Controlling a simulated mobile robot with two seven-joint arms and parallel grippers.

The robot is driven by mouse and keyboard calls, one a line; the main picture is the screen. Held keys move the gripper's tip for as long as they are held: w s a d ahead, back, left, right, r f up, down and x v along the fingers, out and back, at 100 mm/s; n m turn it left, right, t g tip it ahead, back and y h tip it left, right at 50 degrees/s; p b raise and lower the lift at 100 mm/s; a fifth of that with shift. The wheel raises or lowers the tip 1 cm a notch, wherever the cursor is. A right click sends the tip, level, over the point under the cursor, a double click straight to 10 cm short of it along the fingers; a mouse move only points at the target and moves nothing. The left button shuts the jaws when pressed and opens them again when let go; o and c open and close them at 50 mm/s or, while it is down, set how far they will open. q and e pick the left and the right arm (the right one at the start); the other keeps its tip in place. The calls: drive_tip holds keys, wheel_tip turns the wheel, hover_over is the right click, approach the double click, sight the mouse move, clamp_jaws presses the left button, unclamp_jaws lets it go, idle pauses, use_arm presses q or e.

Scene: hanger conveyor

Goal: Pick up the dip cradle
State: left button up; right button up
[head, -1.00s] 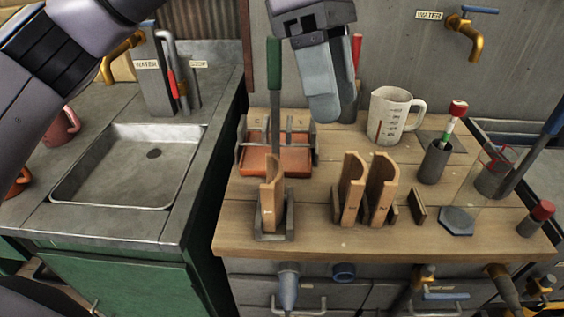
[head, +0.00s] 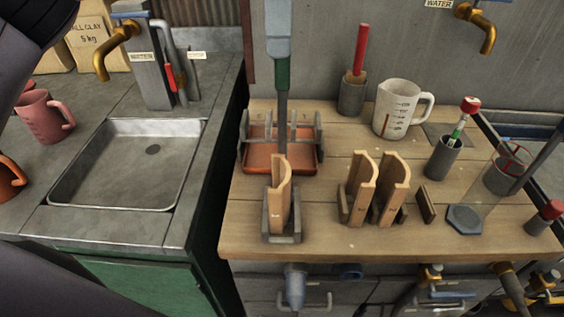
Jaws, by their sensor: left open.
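A green-handled tool (head: 283,75) with a grey shaft, which looks like the dip cradle, stands upright at the left of the wooden bench. Its shaft runs down in front of the orange tray (head: 262,158) and out of sight behind a curved wooden piece (head: 276,211). My left gripper (head: 278,45) is open at the top of the green handle. A finger covers the handle's upper end. I cannot tell whether it touches. The tool's lower end is hidden. My right gripper is not in view.
Two more curved wooden pieces (head: 361,187) stand to the right. A measuring jug (head: 397,109), a grey cup with a red stick (head: 352,95) and a grey holder (head: 443,158) stand behind and right. A sink (head: 75,187) lies left, across a gap.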

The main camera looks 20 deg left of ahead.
sight(283, 76)
use_arm(q)
drive_tip(key=f, duration=0.5)
drive_tip(key=shift+w+f, duration=0.1)
drive_tip(key=shift+w, duration=0.3)
drive_tip(key=shift+d, duration=0.1)
clamp_jaws()
drive_tip(key=shift+r, duration=0.25)
drive_tip(key=shift+r, duration=0.65)
wheel_tip(283, 76, up, 5)
drive_tip(key=shift+r+p, duration=0.1)
drive_tip(key=shift+p, duration=0.35)
wheel_tip(283, 76, up, 13)
drive_tip(key=p, duration=0.5)
drive_tip(key=shift+r, duration=0.1)
